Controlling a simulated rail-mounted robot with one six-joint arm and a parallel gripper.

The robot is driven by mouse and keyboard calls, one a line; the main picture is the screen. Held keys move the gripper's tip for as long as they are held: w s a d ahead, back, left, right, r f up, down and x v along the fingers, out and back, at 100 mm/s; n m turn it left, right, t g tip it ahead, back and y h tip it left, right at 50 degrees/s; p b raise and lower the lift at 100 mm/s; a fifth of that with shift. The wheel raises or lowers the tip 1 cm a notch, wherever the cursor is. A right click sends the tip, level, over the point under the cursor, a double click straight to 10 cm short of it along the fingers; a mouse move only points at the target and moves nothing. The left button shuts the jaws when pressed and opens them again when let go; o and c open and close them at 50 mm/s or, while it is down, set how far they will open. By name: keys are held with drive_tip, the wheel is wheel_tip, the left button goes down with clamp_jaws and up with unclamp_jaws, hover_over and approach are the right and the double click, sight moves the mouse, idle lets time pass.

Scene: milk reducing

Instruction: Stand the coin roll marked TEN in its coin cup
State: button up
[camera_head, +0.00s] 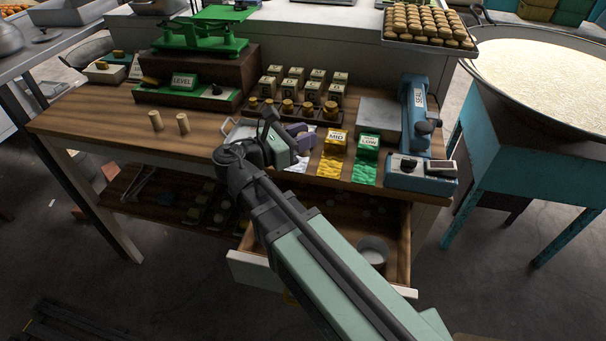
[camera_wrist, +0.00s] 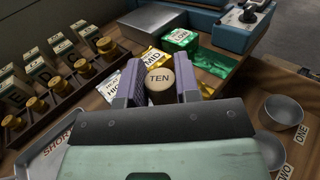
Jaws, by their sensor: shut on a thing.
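The coin roll marked TEN (camera_wrist: 158,76) is tan and sits between the two purple fingers of my gripper (camera_wrist: 157,84) in the wrist view. In the head view my gripper (camera_head: 297,135) is over the table's front part, left of the yellow MID packet; the roll is hard to make out there. A grey metal cup beside a ONE label (camera_wrist: 283,110) and another near a TWO label (camera_wrist: 269,149) show at the right of the wrist view. A cup marked TEN cannot be made out.
An open drawer (camera_head: 262,274) below the table holds a metal cup (camera_head: 373,249). MID (camera_head: 333,143) and LOW (camera_head: 367,145) packets, the blue sealer (camera_head: 415,120) and a rack of brass weights (camera_head: 290,108) are close by.

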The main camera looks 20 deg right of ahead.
drive_tip(key=shift+f, duration=0.25)
wheel_tip(320, 180, down, 5)
drive_tip(key=b, duration=0.4)
drive_tip(key=shift+r, duration=0.5)
drive_tip(key=shift+f, duration=0.25)
drive_tip(key=o, duration=1)
drive_tip(key=shift+r, duration=0.1)
